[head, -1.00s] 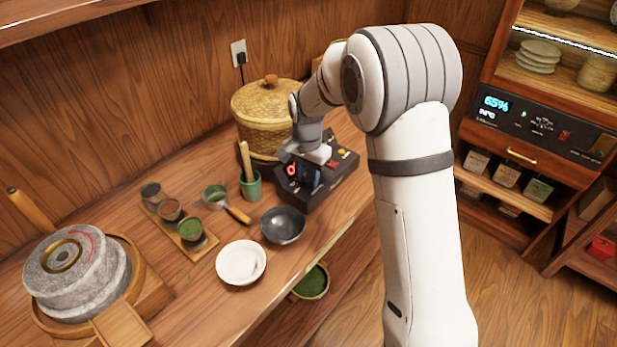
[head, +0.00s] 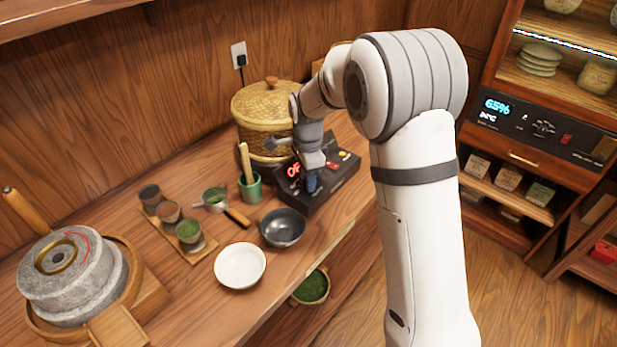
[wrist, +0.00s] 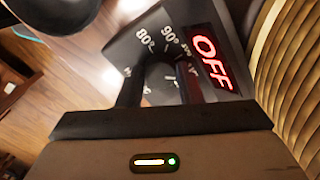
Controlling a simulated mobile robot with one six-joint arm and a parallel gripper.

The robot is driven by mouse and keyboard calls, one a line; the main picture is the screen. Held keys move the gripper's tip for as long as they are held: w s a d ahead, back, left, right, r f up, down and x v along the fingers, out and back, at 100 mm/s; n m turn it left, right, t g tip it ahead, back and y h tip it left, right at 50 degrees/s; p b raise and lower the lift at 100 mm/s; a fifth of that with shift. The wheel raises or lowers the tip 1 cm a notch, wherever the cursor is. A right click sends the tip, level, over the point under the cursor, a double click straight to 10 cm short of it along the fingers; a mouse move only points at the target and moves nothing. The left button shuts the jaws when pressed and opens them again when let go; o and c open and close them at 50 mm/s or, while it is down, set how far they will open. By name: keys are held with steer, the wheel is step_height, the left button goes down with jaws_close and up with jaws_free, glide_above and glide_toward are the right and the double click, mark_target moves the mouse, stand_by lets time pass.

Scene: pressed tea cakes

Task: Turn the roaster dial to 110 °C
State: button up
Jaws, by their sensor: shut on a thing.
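The roaster (head: 337,184) is a low black box on the counter beside the lidded basket. Its red display (wrist: 209,62) reads OFF in the wrist view and is partly covered in the head view. The dial (wrist: 158,76) sits on the sloped panel, with white scale marks reading 80° and 90° beside it; further marks are blurred or hidden by the fingers. My gripper (wrist: 160,90) is shut on the dial, one finger on each side of it.
The woven basket (head: 262,108) stands close behind the roaster. A dark bowl (head: 283,228), a white bowl (head: 240,266) and a green whisk holder (head: 251,188) stand in front and to the left. A stone mill (head: 70,268) is at far left.

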stand_by(0.4)
steer(key=o, duration=1)
step_height(320, 180, up, 7)
steer(key=shift+r, duration=0.1)
steer(key=shift+d+r, duration=0.1)
steer(key=shift+r, duration=0.15)
steer(key=shift+r, duration=0.1)
steer(key=s+d+r+n+t, duration=0.1)
steer(key=s+d+r+n, duration=0.2)
steer(key=s+d, duration=0.35)
steer(key=s+d+r+n, duration=0.3)
steer(key=s+d+n, duration=0.15)
steer(key=s, duration=0.25)
steer(key=s+d+n, duration=0.2)
steer(key=s, duration=0.2)
steer(key=s+d+f+n+t, duration=0.1)
steer(key=s+d+n, duration=0.1)
steer(key=s, duration=0.2)
steer(key=s+d+f+n, duration=0.1)
steer(key=s+d+n, duration=0.1)
steer(key=s, duration=0.3)
steer(key=shift+s+t, duration=0.1)
steer(key=shift+t, duration=0.3)
